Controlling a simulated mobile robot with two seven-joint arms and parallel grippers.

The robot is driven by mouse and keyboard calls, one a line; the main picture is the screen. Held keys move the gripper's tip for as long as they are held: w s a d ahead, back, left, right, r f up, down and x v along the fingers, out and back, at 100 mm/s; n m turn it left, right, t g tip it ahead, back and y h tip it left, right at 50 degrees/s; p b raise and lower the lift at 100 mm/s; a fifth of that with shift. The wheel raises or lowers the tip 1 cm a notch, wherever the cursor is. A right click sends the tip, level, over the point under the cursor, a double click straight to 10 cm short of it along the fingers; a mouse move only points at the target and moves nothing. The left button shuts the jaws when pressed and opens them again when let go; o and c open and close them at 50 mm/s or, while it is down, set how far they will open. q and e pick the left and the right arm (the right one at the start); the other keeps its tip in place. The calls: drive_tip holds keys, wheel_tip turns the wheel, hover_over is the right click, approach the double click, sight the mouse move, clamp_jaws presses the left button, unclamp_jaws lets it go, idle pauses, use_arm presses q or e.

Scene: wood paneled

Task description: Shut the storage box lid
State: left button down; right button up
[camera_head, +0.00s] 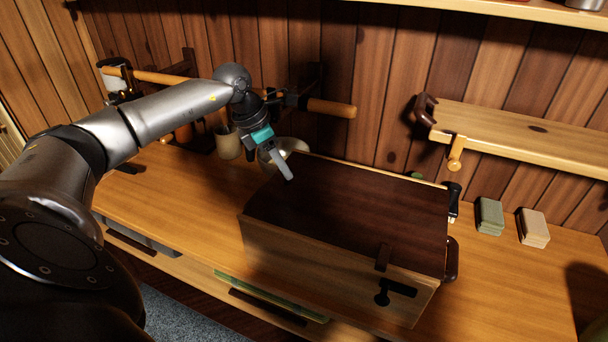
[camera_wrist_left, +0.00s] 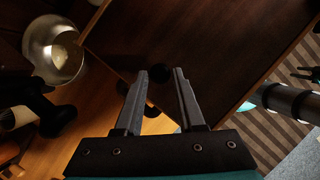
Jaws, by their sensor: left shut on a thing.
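The storage box (camera_head: 320,262) is a wooden chest on the bench. Its dark brown lid (camera_head: 350,205) lies across the top and looks flat, with its front edge along the top of the front wall. A dark latch piece (camera_head: 383,257) hangs at the lid's front edge. My left gripper (camera_head: 287,172) is at the lid's back left corner. In the left wrist view its fingers (camera_wrist_left: 160,80) overlap the lid (camera_wrist_left: 200,45) and are shut on a dark part there, hard to make out against the lid. My right gripper is not in view.
A metal bowl (camera_wrist_left: 58,52) stands behind the box's left end, and a beige cup (camera_head: 228,143) is further left. Green (camera_head: 490,215) and beige (camera_head: 533,228) stacks sit to the right. A wall shelf (camera_head: 520,135) overhangs the right back.

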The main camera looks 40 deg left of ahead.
use_arm(q)
drive_tip(key=shift+a, duration=0.3)
drive_tip(key=c, duration=0.5)
unclamp_jaws()
drive_tip(key=shift+d, duration=0.1)
drive_tip(key=v, duration=1.5)
drive_tip(key=shift+s, duration=0.15)
